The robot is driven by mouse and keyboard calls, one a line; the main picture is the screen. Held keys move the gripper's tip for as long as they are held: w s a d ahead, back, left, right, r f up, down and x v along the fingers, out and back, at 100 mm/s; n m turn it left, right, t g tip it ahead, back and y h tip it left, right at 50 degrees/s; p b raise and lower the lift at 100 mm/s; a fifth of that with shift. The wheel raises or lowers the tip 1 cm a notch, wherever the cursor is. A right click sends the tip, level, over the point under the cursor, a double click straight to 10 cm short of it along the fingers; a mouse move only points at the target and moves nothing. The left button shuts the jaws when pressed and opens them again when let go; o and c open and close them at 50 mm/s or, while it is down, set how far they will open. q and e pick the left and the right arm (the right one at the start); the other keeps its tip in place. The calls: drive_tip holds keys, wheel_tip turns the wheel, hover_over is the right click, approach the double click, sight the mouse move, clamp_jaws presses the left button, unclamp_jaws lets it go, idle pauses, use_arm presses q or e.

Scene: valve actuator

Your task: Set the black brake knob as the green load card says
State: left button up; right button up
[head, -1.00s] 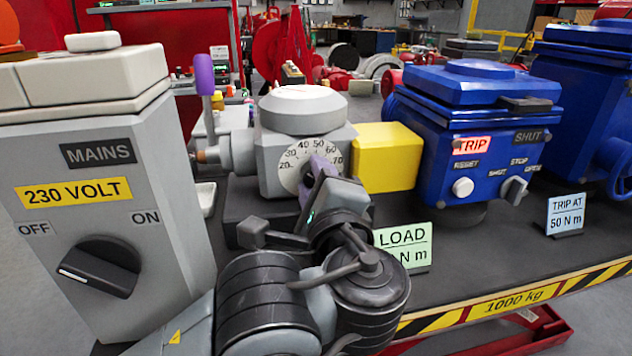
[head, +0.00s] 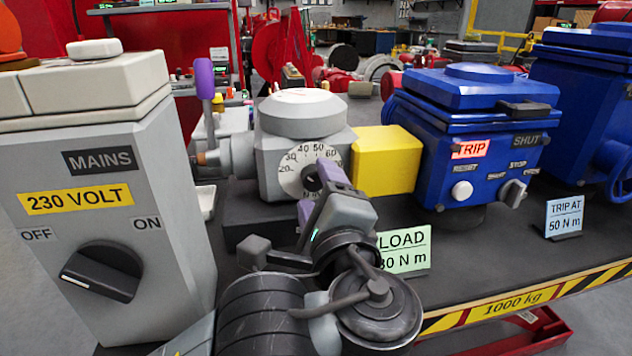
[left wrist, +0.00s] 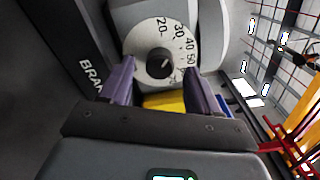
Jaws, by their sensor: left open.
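The black brake knob (left wrist: 160,63) sits in the middle of a white round dial (left wrist: 145,42) marked 20, 30, 40, 50 and on. In the head view the dial (head: 295,165) is on the front of the grey brake, and the knob is mostly hidden by my gripper. The knob's pointer is too small to read surely. My left gripper (head: 325,175) is open in front of the dial, with a purple finger at each side of the knob in the left wrist view (left wrist: 160,82); contact cannot be told. The green load card (head: 408,250) reads LOAD and N m; its first digit, 3 or 8, is partly covered.
A grey mains box (head: 95,190) with a black switch stands at left. A yellow block (head: 385,165) joins the brake to the blue actuator (head: 475,140). A blue trip card (head: 564,215) reads 50 N m. A purple-handled lever (head: 205,80) stands behind the brake's left.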

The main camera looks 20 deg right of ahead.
use_arm(q)
drive_tip(key=s+a+p, duration=0.1)
drive_tip(key=s+p, duration=0.1)
drive_tip(key=s, duration=0.6)
drive_tip(key=shift+s+a, duration=0.3)
